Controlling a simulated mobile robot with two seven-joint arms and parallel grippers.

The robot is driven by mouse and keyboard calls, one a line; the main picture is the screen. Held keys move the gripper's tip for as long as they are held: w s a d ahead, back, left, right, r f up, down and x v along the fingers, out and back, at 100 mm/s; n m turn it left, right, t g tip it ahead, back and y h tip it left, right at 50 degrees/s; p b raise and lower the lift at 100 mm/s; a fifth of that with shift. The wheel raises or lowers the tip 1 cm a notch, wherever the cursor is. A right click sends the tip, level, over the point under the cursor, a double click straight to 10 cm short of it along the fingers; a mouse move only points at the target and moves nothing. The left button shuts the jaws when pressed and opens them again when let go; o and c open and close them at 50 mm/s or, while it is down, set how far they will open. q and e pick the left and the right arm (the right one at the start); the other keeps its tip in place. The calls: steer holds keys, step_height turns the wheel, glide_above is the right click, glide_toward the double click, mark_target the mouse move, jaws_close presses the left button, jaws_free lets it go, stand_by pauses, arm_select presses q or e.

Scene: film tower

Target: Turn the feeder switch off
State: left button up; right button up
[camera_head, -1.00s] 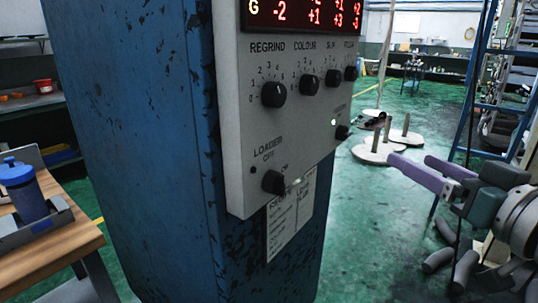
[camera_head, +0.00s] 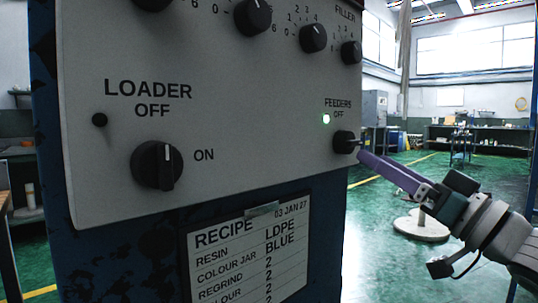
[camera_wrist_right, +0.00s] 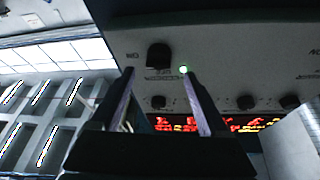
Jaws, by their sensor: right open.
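I cannot tell for sure which way the knob points. My right gripper (camera_head: 362,156), with purple fingers, is open just right of the knob. Contact cannot be told. My left gripper is out of view.
The larger loader knob (camera_head: 157,165) is at the panel's lower left. Several dial knobs, one of them the filler knob (camera_head: 351,52), line the top. A recipe sheet (camera_head: 250,250) hangs below. A pale round base (camera_head: 421,226) stands on the green floor behind my right arm.

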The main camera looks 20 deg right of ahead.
mark_target(355, 146)
steer(key=shift+b+x, duration=0.35)
steer(key=shift+x, duration=2.3)
steer(key=shift+d, duration=0.15)
jaws_close()
